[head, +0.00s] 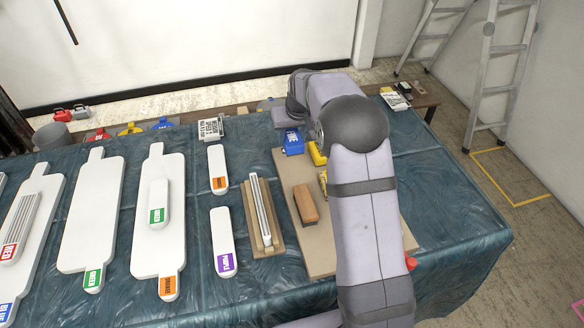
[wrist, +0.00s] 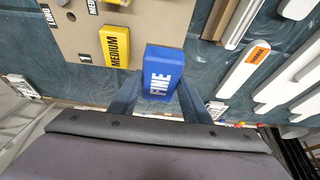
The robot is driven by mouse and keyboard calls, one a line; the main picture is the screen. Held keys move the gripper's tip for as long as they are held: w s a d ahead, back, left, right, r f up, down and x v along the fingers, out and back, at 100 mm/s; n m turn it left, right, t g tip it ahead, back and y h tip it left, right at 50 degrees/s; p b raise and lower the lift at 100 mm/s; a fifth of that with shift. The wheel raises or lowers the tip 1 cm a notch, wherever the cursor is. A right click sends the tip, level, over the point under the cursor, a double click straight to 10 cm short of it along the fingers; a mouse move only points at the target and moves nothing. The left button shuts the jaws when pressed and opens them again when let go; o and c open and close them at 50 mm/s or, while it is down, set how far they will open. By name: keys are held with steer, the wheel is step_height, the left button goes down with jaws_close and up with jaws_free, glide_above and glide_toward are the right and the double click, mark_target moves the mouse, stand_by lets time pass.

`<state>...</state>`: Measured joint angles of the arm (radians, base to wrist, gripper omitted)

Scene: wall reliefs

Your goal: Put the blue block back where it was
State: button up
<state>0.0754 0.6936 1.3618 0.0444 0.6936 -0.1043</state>
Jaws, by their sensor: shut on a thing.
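The blue block, labelled FINE, shows in the head view (head: 292,142) at the far left corner of the tan board (head: 287,163). In the wrist view the blue block (wrist: 163,72) sits between the two fingers of my gripper (wrist: 158,92), which is shut on it. Its label faces the wrist camera. In the head view my fingers are mostly hidden.
The board carries yellow blocks (head: 317,153) and a brown block (head: 305,203); my arm covers its right part. A wooden holder with a pale bar (head: 263,215) stands left of it. Several white labelled paddles (head: 159,215) lie farther left. The table's right end (head: 440,215) is clear.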

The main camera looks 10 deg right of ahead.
mark_target(296, 147)
steer(key=shift+f+p, duration=1.4)
steer(key=shift+f, duration=3.6)
steer(key=shift+f, duration=0.1)
steer(key=shift+f, duration=0.1)
steer(key=o, duration=1)
steer(key=shift+r, duration=0.3)
steer(key=b+v, duration=0.2)
steer(key=v, duration=0.9)
steer(key=shift+s+r+b, duration=0.15)
steer(key=shift+r+b, duration=0.15)
steer(key=shift+r, duration=0.1)
